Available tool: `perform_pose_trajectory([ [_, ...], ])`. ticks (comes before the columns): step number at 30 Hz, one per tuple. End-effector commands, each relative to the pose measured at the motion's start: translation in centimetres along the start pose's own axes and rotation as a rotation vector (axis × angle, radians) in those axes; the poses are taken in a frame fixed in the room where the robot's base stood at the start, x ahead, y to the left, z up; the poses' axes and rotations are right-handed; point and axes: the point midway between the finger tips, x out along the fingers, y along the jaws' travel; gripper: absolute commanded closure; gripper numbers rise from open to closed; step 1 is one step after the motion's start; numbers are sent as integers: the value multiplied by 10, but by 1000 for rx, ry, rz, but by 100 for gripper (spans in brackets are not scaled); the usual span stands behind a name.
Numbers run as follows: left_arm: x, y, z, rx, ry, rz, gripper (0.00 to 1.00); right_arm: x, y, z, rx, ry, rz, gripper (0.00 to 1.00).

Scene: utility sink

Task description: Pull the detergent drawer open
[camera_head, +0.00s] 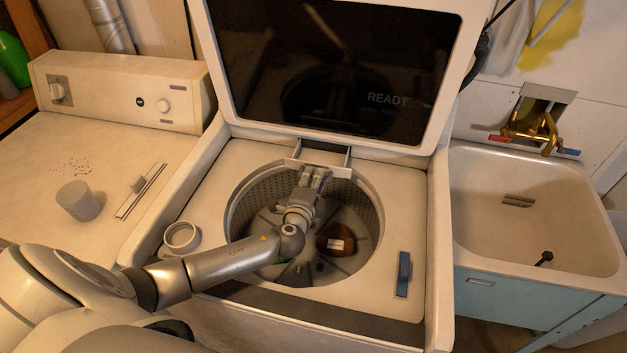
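The detergent drawer (333,151) is a small grey tray with raised sides at the back rim of the washer's tub, below the raised lid. It appears to stick out toward the tub opening. My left gripper (314,174) reaches over the tub from the left, with its fingers at the drawer's front edge. The fingers overlap the front edge in this view, so I cannot tell whether they touch or grip it. My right gripper is out of view.
The washer tub (365,225) is open and holds a brown bottle (336,238). A sink (520,205) stands right; a grey cup (78,201) stands left. The dark lid (335,60) rises behind.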

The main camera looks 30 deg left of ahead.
Motion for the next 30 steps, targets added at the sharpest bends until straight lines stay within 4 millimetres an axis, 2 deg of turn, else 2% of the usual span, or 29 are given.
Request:
perform_pose_trajectory([
  [8, 0, -1, 0, 0, 0, -1, 68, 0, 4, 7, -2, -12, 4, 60],
  [13, -12, 0, 0, 1, 1, 0, 68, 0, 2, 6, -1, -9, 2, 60],
  [17, -32, 0, 1, 0, 0, 1, 68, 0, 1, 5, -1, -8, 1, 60],
  [24, -79, 1, 0, -1, 1, 2, 68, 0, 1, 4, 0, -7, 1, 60],
  [30, -107, 1, 0, 1, 1, 1, 68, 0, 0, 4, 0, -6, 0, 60],
])
